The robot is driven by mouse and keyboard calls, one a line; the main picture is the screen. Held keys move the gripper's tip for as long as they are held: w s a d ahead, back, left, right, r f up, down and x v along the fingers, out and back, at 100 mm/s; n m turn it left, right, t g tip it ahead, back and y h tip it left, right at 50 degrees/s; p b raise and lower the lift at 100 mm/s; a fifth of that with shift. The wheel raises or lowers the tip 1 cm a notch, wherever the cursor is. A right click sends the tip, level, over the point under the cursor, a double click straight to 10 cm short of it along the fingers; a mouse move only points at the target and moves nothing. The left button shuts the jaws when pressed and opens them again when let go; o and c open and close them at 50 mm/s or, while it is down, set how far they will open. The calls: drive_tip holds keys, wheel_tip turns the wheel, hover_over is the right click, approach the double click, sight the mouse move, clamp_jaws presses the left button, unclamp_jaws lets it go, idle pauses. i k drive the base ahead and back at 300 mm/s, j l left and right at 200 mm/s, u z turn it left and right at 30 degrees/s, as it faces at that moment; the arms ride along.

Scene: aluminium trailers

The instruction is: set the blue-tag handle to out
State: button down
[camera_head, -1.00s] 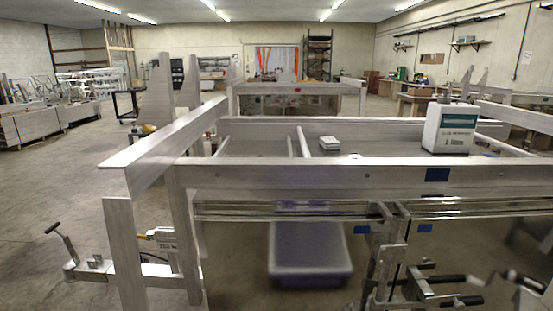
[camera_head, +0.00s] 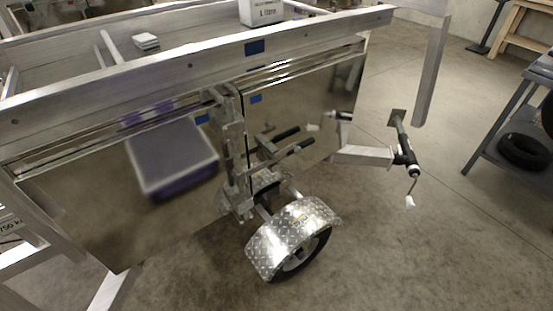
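A blue tag (camera_head: 255,47) is on the trailer's long upper rail. A smaller blue tag (camera_head: 256,99) is just right of the upright metal latch post (camera_head: 232,150), and another blue tag (camera_head: 202,119) is just left of it. A black-gripped handle (camera_head: 287,133) and a second black grip (camera_head: 300,147) stick out to the right beside the post, in front of a shiny panel. One of them may be a reflection. I cannot tell which handle a tag belongs to or how it is set. My gripper is not in view.
A wheel under a diamond-plate fender (camera_head: 293,236) juts out below the post. A jack with a crank (camera_head: 405,150) stands to its right. A dark shelf with a tyre (camera_head: 523,151) is at the right edge. Concrete floor (camera_head: 400,265) is open at lower right.

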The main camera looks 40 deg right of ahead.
sight(240, 179)
drive_tip(key=i+j+z, duration=0.45)
drive_tip(key=j, duration=0.3)
drive_tip(key=i+j+z, duration=0.25)
drive_tip(key=j, duration=0.25)
drive_tip(key=i+l, duration=0.05)
